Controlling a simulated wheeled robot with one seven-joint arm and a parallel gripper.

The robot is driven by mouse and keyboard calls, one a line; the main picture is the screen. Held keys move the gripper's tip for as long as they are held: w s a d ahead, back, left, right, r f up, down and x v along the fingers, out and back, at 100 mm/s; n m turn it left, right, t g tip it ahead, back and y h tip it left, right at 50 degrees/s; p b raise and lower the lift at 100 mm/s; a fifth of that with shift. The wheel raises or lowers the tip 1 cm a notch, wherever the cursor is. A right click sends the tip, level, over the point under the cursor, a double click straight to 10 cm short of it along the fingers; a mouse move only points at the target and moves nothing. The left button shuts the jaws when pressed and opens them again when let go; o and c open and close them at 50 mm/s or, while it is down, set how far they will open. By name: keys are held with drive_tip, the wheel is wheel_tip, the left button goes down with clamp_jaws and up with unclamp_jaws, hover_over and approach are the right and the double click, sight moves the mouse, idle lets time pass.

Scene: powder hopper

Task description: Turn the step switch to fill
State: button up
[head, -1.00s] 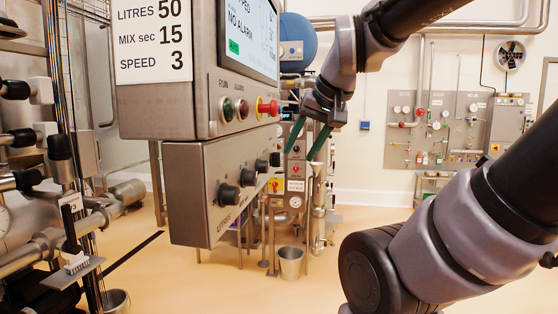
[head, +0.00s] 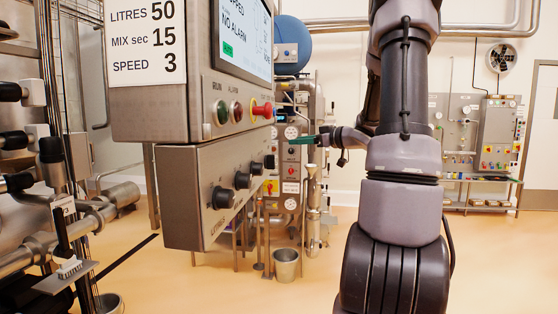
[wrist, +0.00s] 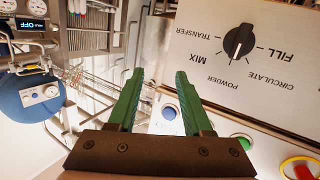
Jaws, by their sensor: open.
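The step switch (wrist: 238,41) is a black knob on a pale metal panel (wrist: 185,50), upper right in the wrist view. Its labels appear upside down: FILL, TRANSFER, MIX, POWDER and CIRCULATE. FILL is right of the knob; the position its pointer marks is hard to read. My gripper (wrist: 153,78) is open and empty, its two green fingers apart. The knob lies up and right of the fingertips, clear of them.
The control box (head: 178,210) carries several black knobs along its lower face. Above them are a screen (head: 245,35) and a red emergency button (head: 262,110). In the wrist view, blue (wrist: 169,112) and green (wrist: 243,143) buttons lie near the fingers. A bucket (head: 286,265) stands on open floor.

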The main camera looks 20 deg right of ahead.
sight(270, 162)
drive_tip(key=s+f+n+g+y, duration=0.4)
drive_tip(key=s+f+g+y, duration=0.1)
drive_tip(key=s+y, duration=0.25)
drive_tip(key=x, duration=1)
drive_tip(key=shift+f+h, duration=0.45)
clamp_jaws()
